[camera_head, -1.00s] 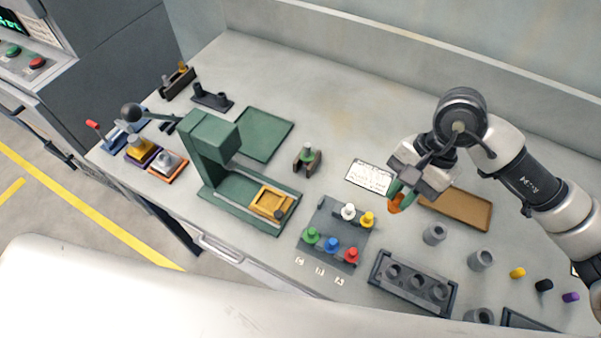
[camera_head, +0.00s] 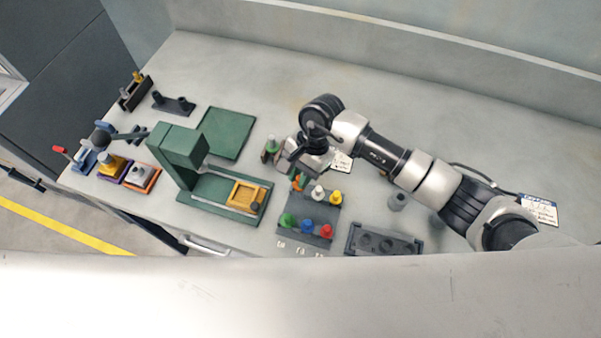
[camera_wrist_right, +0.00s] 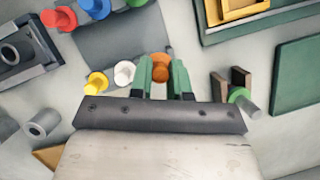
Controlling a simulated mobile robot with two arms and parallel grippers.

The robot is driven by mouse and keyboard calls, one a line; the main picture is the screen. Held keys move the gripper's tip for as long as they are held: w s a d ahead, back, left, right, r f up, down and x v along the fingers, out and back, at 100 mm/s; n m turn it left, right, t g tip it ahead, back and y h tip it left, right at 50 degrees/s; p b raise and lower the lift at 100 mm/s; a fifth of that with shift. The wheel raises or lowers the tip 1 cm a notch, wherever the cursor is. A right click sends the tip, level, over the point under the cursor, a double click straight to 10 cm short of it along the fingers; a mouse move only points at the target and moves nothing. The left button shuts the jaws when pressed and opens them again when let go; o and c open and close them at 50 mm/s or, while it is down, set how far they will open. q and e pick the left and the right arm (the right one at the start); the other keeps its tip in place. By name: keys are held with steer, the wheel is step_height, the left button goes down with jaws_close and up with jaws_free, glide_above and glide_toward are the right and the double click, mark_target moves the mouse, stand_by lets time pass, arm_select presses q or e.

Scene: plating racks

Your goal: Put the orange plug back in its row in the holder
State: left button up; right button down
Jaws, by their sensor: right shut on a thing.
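The orange plug (camera_head: 298,184) is held between the green fingertips of my right gripper (camera_head: 298,179). The wrist view shows the orange plug (camera_wrist_right: 158,68) between the two fingers (camera_wrist_right: 161,78), beside the white plug (camera_wrist_right: 124,74). The grey holder (camera_head: 316,212) bears white (camera_head: 318,192) and yellow (camera_head: 336,197) plugs in its far row. Green (camera_head: 287,221), blue (camera_head: 307,226) and red (camera_head: 326,231) plugs stand in its near row. The orange plug is at the left end of the far row; I cannot tell whether it is seated or above the plate. My left gripper is not in view.
A green-topped piece in a small dark stand (camera_head: 270,149) is close to the left of my right gripper. The green press (camera_head: 180,150) stands further left. A dark rack with holes (camera_head: 380,242) lies right of the holder. A grey cup (camera_head: 397,201) stands under my arm.

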steer(key=shift+f, duration=0.75)
steer(key=shift+f, duration=0.1)
steer(key=shift+f+b, duration=0.45)
steer(key=shift+b, duration=0.2)
steer(key=c, duration=1.1)
jaws_free()
